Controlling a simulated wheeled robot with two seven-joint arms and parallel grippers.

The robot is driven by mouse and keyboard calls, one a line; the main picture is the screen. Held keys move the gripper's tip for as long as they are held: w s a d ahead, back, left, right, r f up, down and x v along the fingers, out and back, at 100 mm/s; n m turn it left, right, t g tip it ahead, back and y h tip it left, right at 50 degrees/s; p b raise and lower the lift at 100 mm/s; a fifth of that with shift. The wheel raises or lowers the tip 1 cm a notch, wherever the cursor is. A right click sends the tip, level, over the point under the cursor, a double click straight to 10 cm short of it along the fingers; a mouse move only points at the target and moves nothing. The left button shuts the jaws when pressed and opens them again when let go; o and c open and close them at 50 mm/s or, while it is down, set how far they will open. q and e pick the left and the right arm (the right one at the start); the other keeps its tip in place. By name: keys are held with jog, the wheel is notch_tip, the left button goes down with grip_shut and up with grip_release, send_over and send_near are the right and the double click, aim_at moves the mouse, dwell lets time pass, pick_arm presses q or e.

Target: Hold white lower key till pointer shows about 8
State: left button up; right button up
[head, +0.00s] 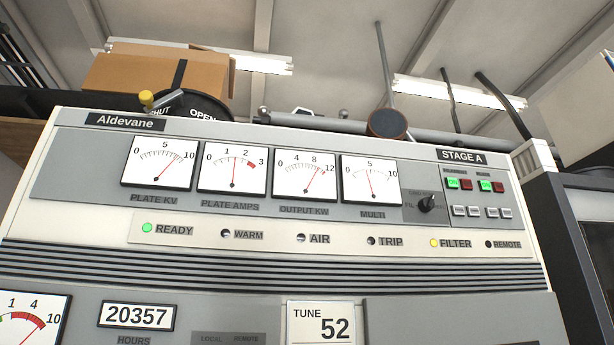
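A row of several small white keys (482,212) sits on the STAGE A panel at the right of the Aldevane cabinet, below green and red buttons (468,185). Their labels are too small to read. Four dials stand to the left. The OUTPUT KW dial (305,178) has its pointer between 8 and 12. The PLATE KV dial (158,163) points a little below 10. The PLATE AMPS dial (232,167) points near the middle, between 1 and 2. The MULTI dial (371,181) points near 5. Neither gripper is in view.
A black rotary knob (427,204) sits left of the keys. The READY lamp (147,228) is green and the FILTER lamp (434,243) yellow. A TUNE counter (320,323) reads 52. A cardboard box (150,72) and pipes are above the cabinet.

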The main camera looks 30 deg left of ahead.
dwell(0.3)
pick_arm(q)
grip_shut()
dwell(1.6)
